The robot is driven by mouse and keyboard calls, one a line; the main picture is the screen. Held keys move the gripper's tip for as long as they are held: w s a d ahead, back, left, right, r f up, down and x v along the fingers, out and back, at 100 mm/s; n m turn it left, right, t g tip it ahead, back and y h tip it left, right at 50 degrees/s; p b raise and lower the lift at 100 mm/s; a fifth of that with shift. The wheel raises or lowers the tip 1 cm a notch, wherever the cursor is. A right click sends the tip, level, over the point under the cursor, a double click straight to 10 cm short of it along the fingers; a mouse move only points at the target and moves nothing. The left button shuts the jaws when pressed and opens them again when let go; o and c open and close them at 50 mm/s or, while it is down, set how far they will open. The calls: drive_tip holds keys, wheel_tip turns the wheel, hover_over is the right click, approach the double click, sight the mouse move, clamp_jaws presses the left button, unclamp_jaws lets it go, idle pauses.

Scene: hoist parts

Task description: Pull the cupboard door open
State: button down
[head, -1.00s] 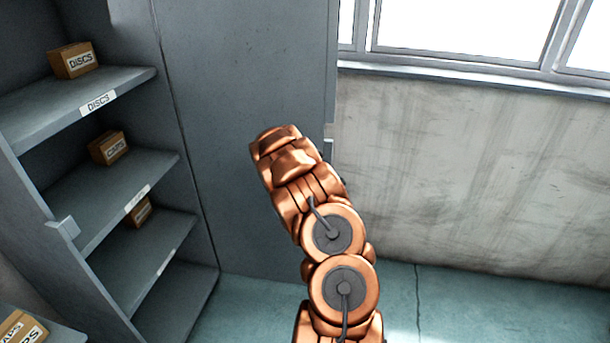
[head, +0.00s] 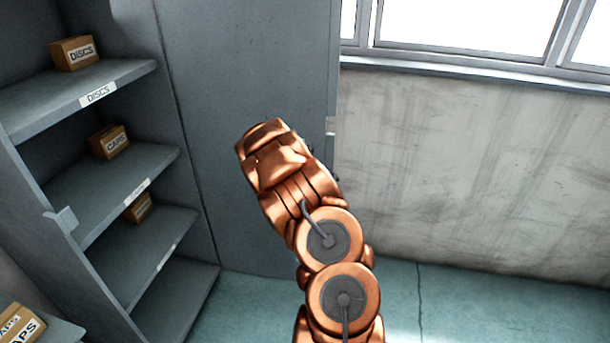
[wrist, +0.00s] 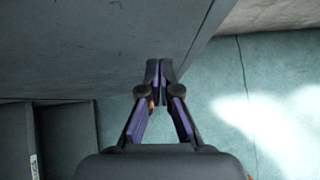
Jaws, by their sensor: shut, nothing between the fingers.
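The grey cupboard door (head: 240,60) stands swung open to the right of the shelves in the head view. A small part at its right edge, perhaps the handle (head: 330,144), shows just beside my arm. In the wrist view the door (wrist: 100,45) fills the upper left, with its free edge slanting down toward the fingers. My gripper (wrist: 158,68) is shut and empty, its tips close to the door's lower part; I cannot tell whether they touch it. In the head view my arm hides the gripper.
The open cupboard has several shelves (head: 110,170) with a discs box (head: 74,53) and a caps box (head: 109,141). Another caps box (head: 20,325) sits at lower left. A window (head: 460,25) and pale wall (head: 450,170) stand right, above free green floor (head: 480,300).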

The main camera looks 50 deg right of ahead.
drive_tip(key=s+b+v, duration=0.1)
drive_tip(key=v, duration=0.9)
drive_tip(key=shift+s, duration=0.15)
drive_tip(key=shift+d, duration=0.1)
drive_tip(key=s+a+r+m+g, duration=0.1)
drive_tip(key=s+a+r+m, duration=0.45)
drive_tip(key=a, duration=0.25)
drive_tip(key=s+a+r+m+g, duration=0.1)
drive_tip(key=s+a+r+m, duration=0.3)
drive_tip(key=a+m, duration=0.25)
drive_tip(key=s+a+m+g+y, duration=0.1)
drive_tip(key=s+a+m+y, duration=0.2)
drive_tip(key=s+a, duration=0.4)
drive_tip(key=s+a+m+g+y, duration=0.1)
drive_tip(key=s+a+m+y, duration=0.2)
drive_tip(key=s+a, duration=0.5)
drive_tip(key=s+a+f+m+g+y, duration=0.1)
drive_tip(key=s+a+m, duration=0.3)
drive_tip(key=a, duration=1.4)
drive_tip(key=s+y, duration=0.1)
drive_tip(key=s, duration=0.3)
drive_tip(key=shift+y, duration=0.4)
drive_tip(key=shift+w+a, duration=0.1)
drive_tip(key=shift+a, duration=0.1)
